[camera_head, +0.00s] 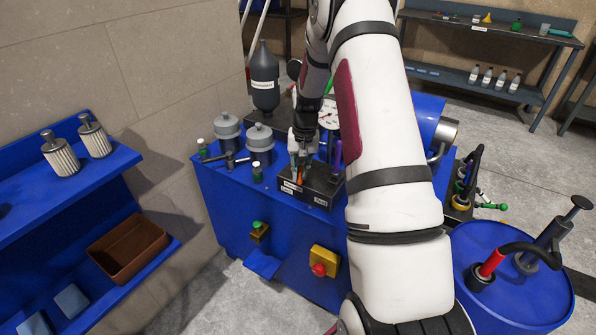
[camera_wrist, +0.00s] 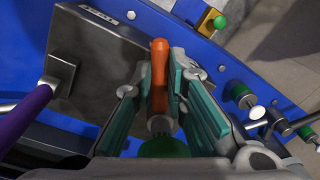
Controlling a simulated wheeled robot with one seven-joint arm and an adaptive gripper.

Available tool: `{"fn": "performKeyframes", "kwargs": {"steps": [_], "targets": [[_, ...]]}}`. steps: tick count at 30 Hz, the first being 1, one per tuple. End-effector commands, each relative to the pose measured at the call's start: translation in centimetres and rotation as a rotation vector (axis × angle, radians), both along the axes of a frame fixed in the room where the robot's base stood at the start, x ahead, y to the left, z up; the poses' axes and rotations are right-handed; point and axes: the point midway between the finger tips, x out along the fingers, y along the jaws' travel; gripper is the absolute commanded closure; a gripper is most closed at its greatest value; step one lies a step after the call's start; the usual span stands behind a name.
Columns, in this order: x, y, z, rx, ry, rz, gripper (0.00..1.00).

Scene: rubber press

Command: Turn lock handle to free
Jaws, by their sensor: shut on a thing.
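The lock handle (camera_wrist: 159,68) is an orange lever on a dark box (camera_wrist: 105,62) with a label. In the wrist view its orange end stands between the two green-padded fingers of my gripper (camera_wrist: 160,92), which are shut on it. In the head view the handle (camera_head: 301,178) shows as a small orange spot under my gripper (camera_head: 302,152), on the dark labelled box (camera_head: 312,189) on the blue press. My gripper hides much of the handle there.
A purple lever (camera_head: 337,154) stands beside the handle on the same box. Grey cylinders (camera_head: 261,143) and green-capped valves (camera_head: 257,172) stand to the left. A pressure gauge (camera_head: 328,116) is behind. A red button on a yellow box (camera_head: 320,268) is on the front.

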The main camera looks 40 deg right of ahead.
Motion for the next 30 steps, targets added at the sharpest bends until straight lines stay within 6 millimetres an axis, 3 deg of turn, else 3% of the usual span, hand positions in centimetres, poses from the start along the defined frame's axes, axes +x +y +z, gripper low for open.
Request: {"fn": "performKeyframes", "kwargs": {"steps": [16,17,19,30], "targets": [[-0.11,-0.22,0.05,-0.003,0.000,0.027,1.00],[-0.11,-0.22,0.05,-0.003,0.000,0.027,0.79],[-0.11,-0.20,0.06,-0.002,-0.001,0.026,0.66],[-0.06,-0.18,0.41,-0.001,-0.001,0.023,0.66]]}}
